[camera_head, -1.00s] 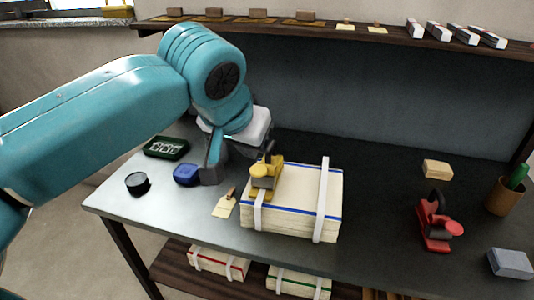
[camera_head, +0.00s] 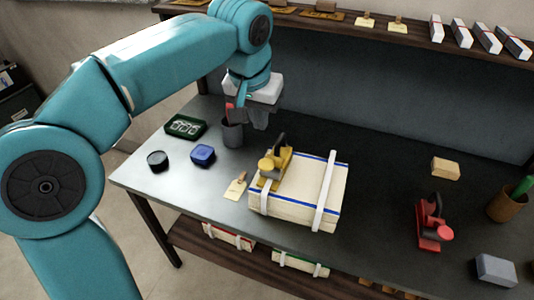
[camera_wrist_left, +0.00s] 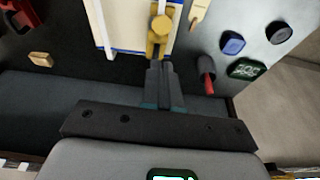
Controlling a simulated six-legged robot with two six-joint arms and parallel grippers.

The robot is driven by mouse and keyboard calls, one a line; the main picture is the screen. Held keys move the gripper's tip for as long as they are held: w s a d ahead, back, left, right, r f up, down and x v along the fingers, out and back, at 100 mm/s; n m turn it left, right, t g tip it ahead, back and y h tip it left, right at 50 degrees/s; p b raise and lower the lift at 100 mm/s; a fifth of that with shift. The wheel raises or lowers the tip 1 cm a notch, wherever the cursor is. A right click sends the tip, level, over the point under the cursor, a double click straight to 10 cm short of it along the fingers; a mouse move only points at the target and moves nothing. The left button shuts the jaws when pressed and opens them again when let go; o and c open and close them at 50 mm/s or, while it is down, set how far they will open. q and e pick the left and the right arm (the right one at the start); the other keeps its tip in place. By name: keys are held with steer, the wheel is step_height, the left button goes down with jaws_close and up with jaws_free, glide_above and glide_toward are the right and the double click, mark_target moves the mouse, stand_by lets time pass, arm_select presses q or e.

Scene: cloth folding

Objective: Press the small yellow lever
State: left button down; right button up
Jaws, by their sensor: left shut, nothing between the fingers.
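A yellow tool (camera_head: 272,164) with a round yellow knob and a dark handle sits on the left part of a strapped cream stack (camera_head: 300,205). I cannot tell which part of it is the small lever. My left gripper (camera_head: 258,118) is shut and empty, pointing down behind the yellow tool and apart from it in the head view. In the left wrist view its closed fingers (camera_wrist_left: 162,80) point toward the yellow tool (camera_wrist_left: 159,32), just below it in the picture. My right gripper is not in view.
A grey cup with a red item (camera_head: 231,132), a green display (camera_head: 186,127), a blue box (camera_head: 202,155), a black round pot (camera_head: 157,161) and a tag (camera_head: 235,188) lie left of the stack. A red tool (camera_head: 431,222) stands at right. Dark table between is clear.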

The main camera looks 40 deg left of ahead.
arm_select(q)
glide_toward(266, 163)
steer(key=x, duration=0.5)
steer(key=shift+w+a+f+b, duration=0.1)
steer(key=shift+w+f+b, duration=0.1)
steer(key=shift+b, duration=0.2)
steer(key=shift+w+f, duration=0.1)
steer(key=shift+f, duration=0.45)
